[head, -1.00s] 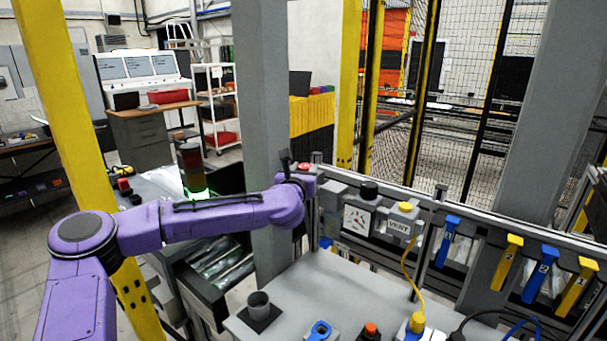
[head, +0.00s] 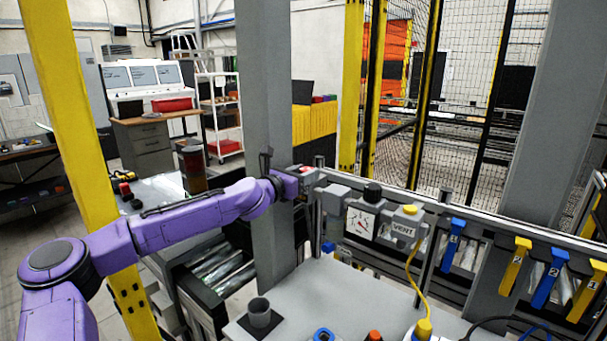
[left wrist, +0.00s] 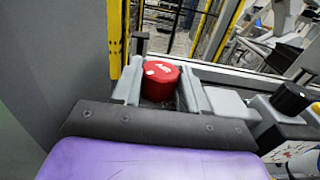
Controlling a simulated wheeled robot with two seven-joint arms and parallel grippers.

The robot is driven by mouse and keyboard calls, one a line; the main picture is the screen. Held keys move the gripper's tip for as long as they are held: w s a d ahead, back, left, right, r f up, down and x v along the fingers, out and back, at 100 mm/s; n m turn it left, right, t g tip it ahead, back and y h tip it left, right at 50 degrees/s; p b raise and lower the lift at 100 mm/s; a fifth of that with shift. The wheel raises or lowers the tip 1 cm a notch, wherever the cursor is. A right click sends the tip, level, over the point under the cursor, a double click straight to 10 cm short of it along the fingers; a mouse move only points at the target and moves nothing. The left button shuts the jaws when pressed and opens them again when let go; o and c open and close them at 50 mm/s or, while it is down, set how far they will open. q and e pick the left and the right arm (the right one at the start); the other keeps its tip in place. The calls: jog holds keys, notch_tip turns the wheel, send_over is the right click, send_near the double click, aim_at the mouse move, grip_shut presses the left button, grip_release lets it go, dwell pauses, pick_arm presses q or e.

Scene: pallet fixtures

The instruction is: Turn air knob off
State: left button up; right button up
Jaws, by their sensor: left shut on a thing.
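The red air knob (left wrist: 161,80), with white "AIR" lettering and a white dot on its top, stands between the two grey fingers of my left gripper (left wrist: 166,88) in the left wrist view. The fingers lie along its left and right sides and are shut on it. In the head view my left gripper (head: 303,182) is at the left end of the rail of fixtures, and only a small red part of the knob shows there. My right gripper is not in view.
Right of the knob are a pressure gauge (head: 360,222) with a black knob (head: 372,190), a yellow-topped VENT block (head: 403,229) and blue and yellow numbered handles. A grey post (head: 265,100) stands close behind my left wrist.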

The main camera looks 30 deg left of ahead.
pick_arm(q)
jog(key=o, duration=1.1)
jog(key=shift+c, duration=0.2)
jog(key=shift+s+a+r, duration=0.1)
jog(key=shift+s+a, duration=0.05)
jog(key=shift+s, duration=0.25)
jog(key=s+p, duration=0.3)
jog(key=s, duration=0.6)
jog(key=shift+s+a, duration=0.35)
jog(key=shift+s+a, duration=0.1)
jog(key=shift+s, duration=0.05)
